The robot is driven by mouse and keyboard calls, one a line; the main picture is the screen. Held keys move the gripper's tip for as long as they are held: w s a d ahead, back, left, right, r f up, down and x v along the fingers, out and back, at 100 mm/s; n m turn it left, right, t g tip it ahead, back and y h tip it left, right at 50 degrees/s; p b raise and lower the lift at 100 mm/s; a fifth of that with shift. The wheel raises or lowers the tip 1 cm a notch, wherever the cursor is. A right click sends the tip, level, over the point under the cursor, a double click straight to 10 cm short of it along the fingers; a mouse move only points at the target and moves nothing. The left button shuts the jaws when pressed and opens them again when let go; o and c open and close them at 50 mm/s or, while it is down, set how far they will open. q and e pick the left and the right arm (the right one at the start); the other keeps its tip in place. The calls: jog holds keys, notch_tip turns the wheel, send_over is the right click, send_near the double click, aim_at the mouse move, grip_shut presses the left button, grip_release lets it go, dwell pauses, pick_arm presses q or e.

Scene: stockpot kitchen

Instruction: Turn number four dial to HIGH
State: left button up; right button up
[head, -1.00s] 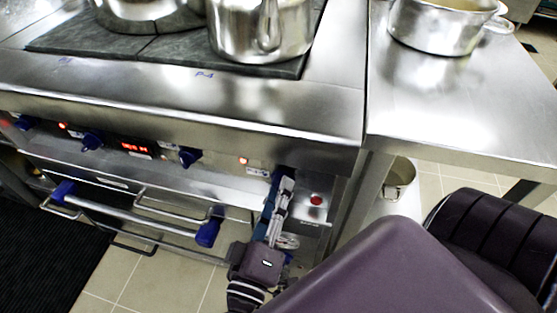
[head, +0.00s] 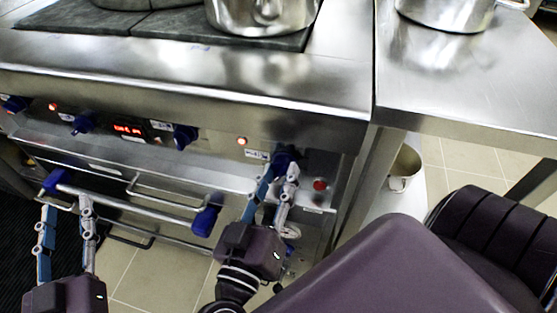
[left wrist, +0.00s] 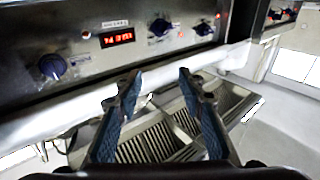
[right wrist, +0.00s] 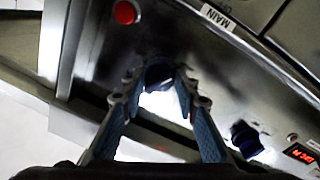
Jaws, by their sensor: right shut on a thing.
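The rightmost blue dial (head: 284,155) is on the stove's front panel, left of a red button. My right gripper (head: 279,172) is shut on this dial, with a finger on either side of it. In the right wrist view, the dial (right wrist: 158,74) sits between the fingertips, which hide part of it. Its pointer setting cannot be read. My left gripper (head: 66,208) is open and empty at the lower left, below the panel. Its spread fingers also show in the left wrist view (left wrist: 158,82).
Other blue dials (head: 184,137) line the panel beside a lit red display (head: 128,129). A red button (head: 320,184) is close to the right gripper. The oven handle bar (head: 130,203) runs below the panel. A pot (head: 262,14) stands on the stove.

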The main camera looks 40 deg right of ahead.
pick_arm(q)
jog(key=shift+s+d+r+t, duration=0.1)
jog(key=shift+r+t, duration=0.3)
jog(key=shift+r, duration=0.45)
pick_arm(e)
jog(key=shift+f, duration=0.1)
jog(key=o, duration=1.1)
jog(key=shift+o, duration=0.2)
